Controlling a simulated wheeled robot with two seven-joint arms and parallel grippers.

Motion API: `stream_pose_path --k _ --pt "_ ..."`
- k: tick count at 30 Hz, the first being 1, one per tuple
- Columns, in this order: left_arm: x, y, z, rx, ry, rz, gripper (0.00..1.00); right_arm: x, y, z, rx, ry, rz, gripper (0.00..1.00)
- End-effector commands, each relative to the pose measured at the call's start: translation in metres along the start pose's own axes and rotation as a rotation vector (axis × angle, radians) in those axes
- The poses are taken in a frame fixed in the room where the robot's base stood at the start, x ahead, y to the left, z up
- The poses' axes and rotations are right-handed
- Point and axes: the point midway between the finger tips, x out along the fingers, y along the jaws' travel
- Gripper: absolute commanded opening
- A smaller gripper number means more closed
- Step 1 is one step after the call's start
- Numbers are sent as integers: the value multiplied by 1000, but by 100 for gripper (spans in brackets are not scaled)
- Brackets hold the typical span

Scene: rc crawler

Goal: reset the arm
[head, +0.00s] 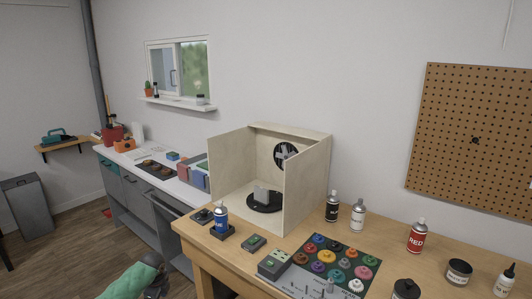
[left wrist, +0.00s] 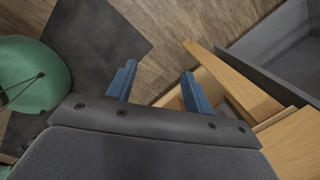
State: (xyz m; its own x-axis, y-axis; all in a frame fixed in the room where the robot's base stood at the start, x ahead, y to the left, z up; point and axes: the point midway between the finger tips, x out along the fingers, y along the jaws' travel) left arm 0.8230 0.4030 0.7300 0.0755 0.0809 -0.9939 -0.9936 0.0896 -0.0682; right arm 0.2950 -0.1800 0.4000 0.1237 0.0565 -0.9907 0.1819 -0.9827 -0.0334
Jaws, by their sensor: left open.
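My left arm and gripper (head: 155,282) show at the lower left of the head view, partly cut off by the bottom edge, in front of the bench's left end. In the left wrist view the two blue fingers of my left gripper (left wrist: 157,85) are wide apart with nothing between them. Below them are the wooden floor and a pale wooden edge at the right. My right gripper is in neither view.
A grey counter (head: 140,205) stands behind at left.

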Motion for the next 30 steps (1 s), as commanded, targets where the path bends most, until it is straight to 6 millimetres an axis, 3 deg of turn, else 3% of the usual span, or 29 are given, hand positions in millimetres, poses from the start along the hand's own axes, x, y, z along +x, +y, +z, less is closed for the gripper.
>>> stream_pose_path --k 1,6,15,21,30 --pt "19 17 0 -40 -4 4 52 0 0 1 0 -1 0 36" --pt "70 68 2 -191 -29 -6 52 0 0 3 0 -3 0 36" --pt "144 166 11 -451 -74 -34 52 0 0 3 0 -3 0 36" --pt "184 236 19 -616 -105 -59 52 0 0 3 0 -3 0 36" --pt "225 347 34 -848 -152 -110 52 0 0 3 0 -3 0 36"
